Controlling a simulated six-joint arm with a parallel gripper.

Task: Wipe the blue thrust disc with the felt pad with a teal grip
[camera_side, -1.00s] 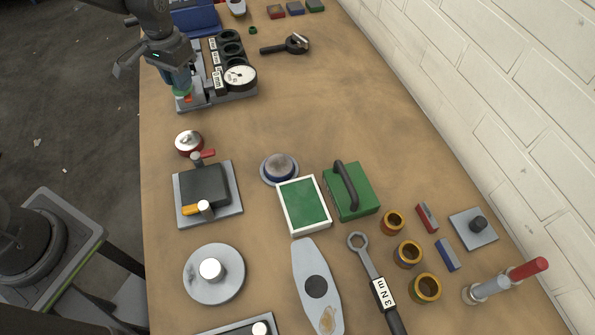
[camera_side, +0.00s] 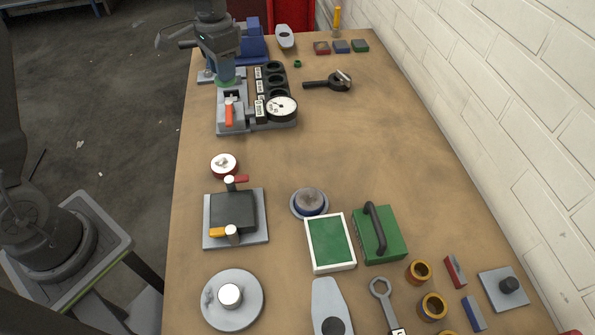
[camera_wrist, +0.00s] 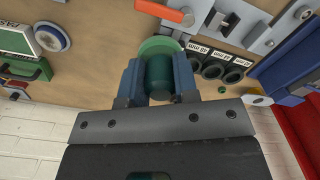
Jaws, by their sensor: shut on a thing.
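The blue thrust disc (camera_side: 310,203) lies on the bench on a pale round base, mid-bench, with a greyish-brown smudged top. It also shows at upper left in the wrist view (camera_wrist: 66,38). My gripper (camera_wrist: 158,80) is shut on the teal grip (camera_wrist: 158,75) of the felt pad; the pad's round green edge (camera_wrist: 160,46) shows beyond the fingers. In the side view my gripper (camera_side: 225,76) and the pad are at the far left, above the grey clamp fixture, well away from the disc. The pad's underside is hidden.
A green white-rimmed tray (camera_side: 330,242) and a green box with a dark handle (camera_side: 390,247) stand near the disc. The bench between fixture and disc is mostly clear.

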